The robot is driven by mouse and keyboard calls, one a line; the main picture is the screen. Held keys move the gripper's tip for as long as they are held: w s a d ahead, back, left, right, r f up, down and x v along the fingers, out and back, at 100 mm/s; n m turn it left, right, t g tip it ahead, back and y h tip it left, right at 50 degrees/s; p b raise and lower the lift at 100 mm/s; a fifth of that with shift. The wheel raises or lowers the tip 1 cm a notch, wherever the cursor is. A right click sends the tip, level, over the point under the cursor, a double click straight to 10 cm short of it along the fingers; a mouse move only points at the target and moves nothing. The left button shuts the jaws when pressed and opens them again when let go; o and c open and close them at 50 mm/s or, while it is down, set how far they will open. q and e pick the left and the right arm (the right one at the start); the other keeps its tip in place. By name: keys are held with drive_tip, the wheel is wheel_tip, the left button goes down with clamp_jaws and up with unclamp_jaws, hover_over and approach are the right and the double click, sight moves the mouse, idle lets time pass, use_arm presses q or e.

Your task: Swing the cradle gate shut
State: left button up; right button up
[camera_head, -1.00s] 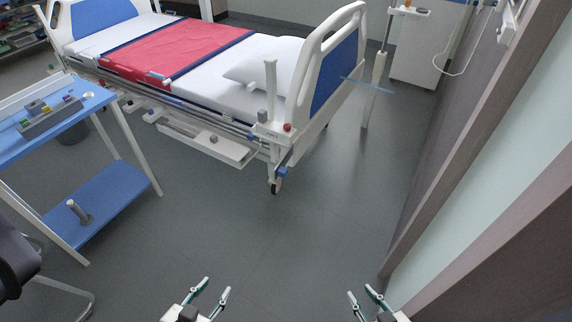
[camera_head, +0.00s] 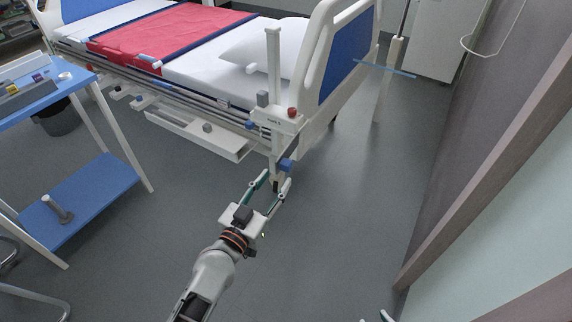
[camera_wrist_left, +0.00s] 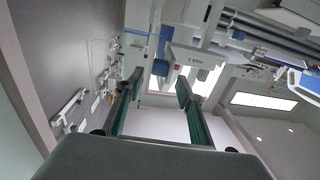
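A white bracket (camera_head: 275,120) with a small label is fixed at the near corner of the bed, with an upright white post (camera_head: 273,65), a grey block (camera_head: 263,98) and a red knob (camera_head: 292,112). A blue part (camera_head: 286,165) sits below it. I cannot tell which piece is the cradle gate. The labelled bracket also shows in the left wrist view (camera_wrist_left: 197,70). My left gripper (camera_head: 271,183) is open just below the bracket, near the blue part; contact cannot be told. Only the fingertips of my right gripper (camera_head: 374,317) show at the bottom edge, apart.
The bed (camera_head: 200,65) with a white pillow (camera_head: 262,45) and red cover fills the upper left. A blue-topped trolley (camera_head: 70,95) stands at the left. A wall (camera_head: 490,190) runs along the right. The grey floor between is clear.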

sight(283, 168)
use_arm(q)
drive_tip(key=b+x, duration=0.1)
drive_tip(key=x, duration=0.5)
drive_tip(key=shift+w+d, duration=0.15)
drive_tip(key=shift+w, duration=0.2)
drive_tip(key=shift+w+d+r, duration=0.1)
drive_tip(key=shift+w+d, duration=0.1)
drive_tip(key=shift+w, duration=0.1)
clamp_jaws()
